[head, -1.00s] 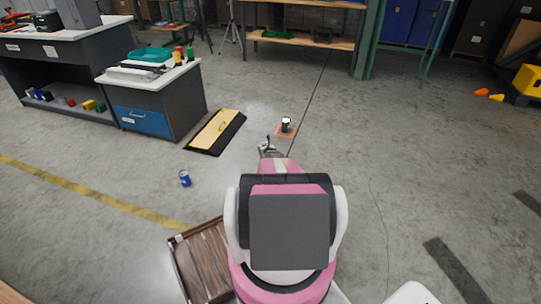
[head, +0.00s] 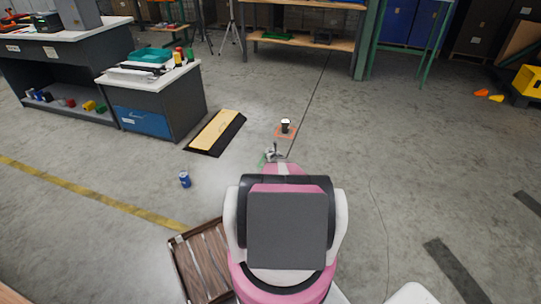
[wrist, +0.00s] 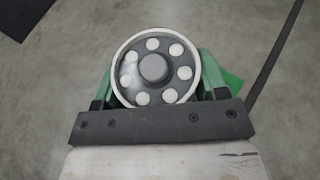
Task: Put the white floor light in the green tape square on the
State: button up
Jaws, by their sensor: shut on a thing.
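The white floor light is a round disc with a white rim, a dark face, a grey hub and several white dots. It fills the middle of the wrist view (wrist: 153,68). My gripper (wrist: 155,82) has its green fingers on either side of the disc and is shut on it. In the head view, my gripper (head: 271,154) is low over the floor. I cannot tell whether the light touches the floor.
A dark object with a white top (head: 285,125) stands on an orange-red square (head: 278,132) just beyond my gripper. A yellow-topped board (head: 216,130), a blue can (head: 185,179) and a brown crate (head: 174,262) lie to the left.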

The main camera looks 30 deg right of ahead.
jog(key=shift+f, duration=0.1)
jog(key=o, duration=1.3)
jog(key=shift+f, duration=0.1)
